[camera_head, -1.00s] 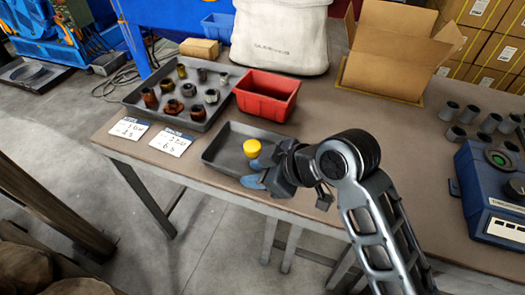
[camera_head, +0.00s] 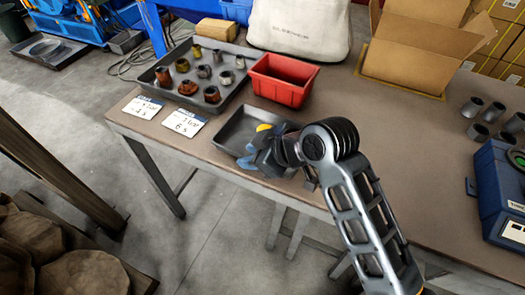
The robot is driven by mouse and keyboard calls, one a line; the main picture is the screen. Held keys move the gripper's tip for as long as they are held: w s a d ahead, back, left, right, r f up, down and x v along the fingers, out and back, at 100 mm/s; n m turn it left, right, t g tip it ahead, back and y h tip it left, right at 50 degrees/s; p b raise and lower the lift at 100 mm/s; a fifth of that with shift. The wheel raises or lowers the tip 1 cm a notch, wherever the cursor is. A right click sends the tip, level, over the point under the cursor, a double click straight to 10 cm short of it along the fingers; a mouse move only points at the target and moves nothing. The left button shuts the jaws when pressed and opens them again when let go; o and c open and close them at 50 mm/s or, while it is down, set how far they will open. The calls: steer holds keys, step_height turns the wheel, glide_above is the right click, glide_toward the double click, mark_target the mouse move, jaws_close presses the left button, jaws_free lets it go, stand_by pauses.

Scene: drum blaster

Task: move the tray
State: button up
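A small dark grey tray (camera_head: 233,133) lies near the front edge of the table, below the red bin. A yellow round piece (camera_head: 263,127) shows in it, mostly hidden behind my gripper. A larger dark tray (camera_head: 160,92) to the upper left holds several rusty and grey metal fittings. My gripper (camera_head: 248,161) has blue fingertips and is over the front right part of the small tray. My gripper and wrist hide the tray's right side. I cannot tell whether the fingers touch the tray's rim, or how far apart they are.
A red bin (camera_head: 282,80) stands close behind the small tray. Two paper cards (camera_head: 184,122) lie to its left. An open cardboard box (camera_head: 418,55) and a white bag (camera_head: 300,27) stand at the back. A blue machine (camera_head: 497,190) and grey cylinders are at right. The table's middle right is clear.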

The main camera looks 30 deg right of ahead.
steer(key=shift+x, duration=1)
steer(key=shift+c, duration=0.4)
jaws_close()
